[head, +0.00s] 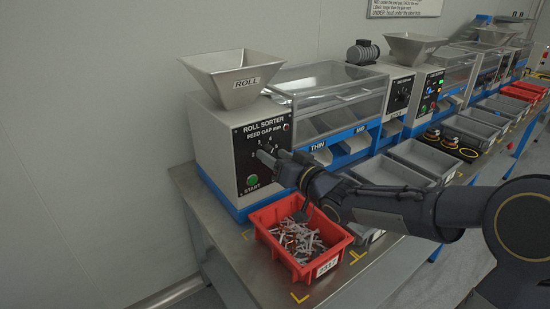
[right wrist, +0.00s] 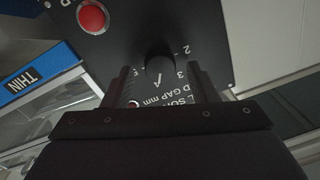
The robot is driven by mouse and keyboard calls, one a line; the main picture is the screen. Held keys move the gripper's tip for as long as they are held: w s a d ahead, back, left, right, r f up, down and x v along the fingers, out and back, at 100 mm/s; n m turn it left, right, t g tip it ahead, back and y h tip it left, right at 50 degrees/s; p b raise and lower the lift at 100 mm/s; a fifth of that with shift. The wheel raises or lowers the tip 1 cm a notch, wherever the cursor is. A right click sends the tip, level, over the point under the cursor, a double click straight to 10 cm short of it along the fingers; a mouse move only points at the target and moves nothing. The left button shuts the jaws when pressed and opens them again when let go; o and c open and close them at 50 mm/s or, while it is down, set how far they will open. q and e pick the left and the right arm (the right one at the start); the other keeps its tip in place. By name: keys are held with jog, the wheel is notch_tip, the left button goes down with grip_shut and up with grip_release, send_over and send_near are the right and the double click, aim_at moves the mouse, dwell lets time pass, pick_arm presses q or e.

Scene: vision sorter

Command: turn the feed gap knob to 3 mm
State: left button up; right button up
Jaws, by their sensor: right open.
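The roll sorter's black panel (head: 243,180) carries the feed gap scale and a green start button (head: 252,179). My right gripper (head: 265,157) reaches the panel from the right and covers the knob in the head view. In the right wrist view the panel is upside down. There the round black feed gap knob (right wrist: 160,68) sits between the two open fingers of my right gripper (right wrist: 159,84), with space visible on each side. Digits 2 and 3 show beside the knob. I cannot tell where its pointer stands. My left gripper is not in view.
A red push button (right wrist: 93,17) is on the panel near the knob. A red bin (head: 267,240) of mixed small parts stands below my right arm. The metal hopper (head: 229,78) is above the panel. Grey trays (head: 425,157) stand to the right.

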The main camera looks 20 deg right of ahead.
jog(key=shift+w+a, duration=0.15)
jog(key=shift+w, duration=0.15)
jog(key=c, duration=1)
jog(key=shift+o, duration=0.2)
